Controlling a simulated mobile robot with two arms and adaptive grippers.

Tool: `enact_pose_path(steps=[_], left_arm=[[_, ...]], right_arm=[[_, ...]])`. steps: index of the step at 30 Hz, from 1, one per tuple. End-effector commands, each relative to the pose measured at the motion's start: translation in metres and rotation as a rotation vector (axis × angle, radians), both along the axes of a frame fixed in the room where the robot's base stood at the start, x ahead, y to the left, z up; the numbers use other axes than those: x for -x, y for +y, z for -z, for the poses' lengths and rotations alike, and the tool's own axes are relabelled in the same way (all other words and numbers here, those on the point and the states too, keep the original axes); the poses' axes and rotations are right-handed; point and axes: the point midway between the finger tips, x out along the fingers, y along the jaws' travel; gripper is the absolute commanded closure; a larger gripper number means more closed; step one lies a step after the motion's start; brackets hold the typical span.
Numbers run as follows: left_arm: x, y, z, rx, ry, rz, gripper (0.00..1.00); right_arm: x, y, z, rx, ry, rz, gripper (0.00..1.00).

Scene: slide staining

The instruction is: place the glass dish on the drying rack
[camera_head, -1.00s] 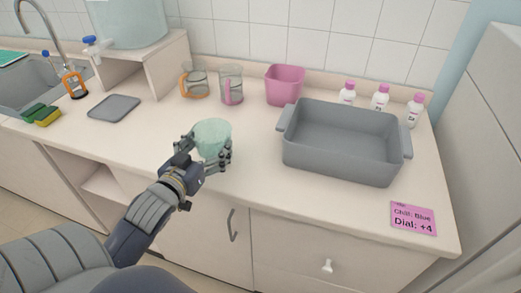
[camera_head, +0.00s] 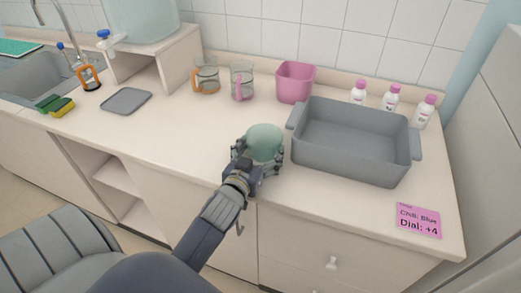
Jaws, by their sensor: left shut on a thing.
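The pale green glass dish (camera_head: 266,138) is in my left gripper (camera_head: 258,160), at the front middle of the counter. The gripper's dark fingers are shut around its sides and hide its lower part. The dish is just left of the large grey tub and apart from it or barely clear of it; I cannot tell the exact gap. I cannot tell whether its base touches the counter. No drying rack can be clearly made out; a teal ribbed piece (camera_head: 18,47) by the sink at the far left may be it. My right gripper is not in view.
The grey tub (camera_head: 352,150) fills the right side. A pink bin (camera_head: 296,83), two glass jugs (camera_head: 206,77) and white bottles (camera_head: 391,98) stand behind. A flat grey tray (camera_head: 126,101) and sponges (camera_head: 55,106) lie left. The counter's left middle is clear.

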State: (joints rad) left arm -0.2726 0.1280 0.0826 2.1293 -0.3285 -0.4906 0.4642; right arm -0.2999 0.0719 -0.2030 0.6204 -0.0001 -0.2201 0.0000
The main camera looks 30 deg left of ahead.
Motion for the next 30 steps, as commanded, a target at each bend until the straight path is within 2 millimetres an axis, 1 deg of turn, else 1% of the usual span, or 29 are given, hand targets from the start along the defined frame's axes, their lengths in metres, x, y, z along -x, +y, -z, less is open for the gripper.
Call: enact_pose_path(steps=[4, 8, 9, 10, 11, 22, 25, 28, 30], left_arm=[[0.0, 0.0, -0.001, 0.0, -0.001, 0.0, 0.52], [0.0, 0.0, 0.003, 0.001, 0.0, -0.001, 0.52], [0.0, 0.0, 0.002, 0.001, 0.001, -0.001, 0.11], [0.0, 0.0, 0.002, 0.001, 0.001, -0.001, 0.05], [0.0, 0.0, 0.002, 0.001, 0.001, -0.001, 0.0], [0.0, 0.0, 0.002, 0.0, 0.001, -0.001, 0.0], [0.0, 0.0, -0.002, 0.0, 0.0, 0.0, 0.0], [0.008, -0.001, 0.0, 0.002, 0.003, 0.0, 0.0], [0.017, -0.004, -0.001, 0.003, 0.002, 0.0, 0.0]], right_arm=[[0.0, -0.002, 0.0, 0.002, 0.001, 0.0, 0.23], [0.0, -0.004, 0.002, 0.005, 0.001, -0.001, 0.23], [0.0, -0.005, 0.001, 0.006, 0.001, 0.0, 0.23], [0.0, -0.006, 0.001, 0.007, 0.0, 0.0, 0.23], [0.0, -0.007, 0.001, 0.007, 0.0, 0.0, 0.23], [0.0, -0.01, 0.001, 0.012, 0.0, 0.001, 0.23], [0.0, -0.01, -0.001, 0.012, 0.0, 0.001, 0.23], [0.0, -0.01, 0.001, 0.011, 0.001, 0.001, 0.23], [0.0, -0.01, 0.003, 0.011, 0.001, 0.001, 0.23]])
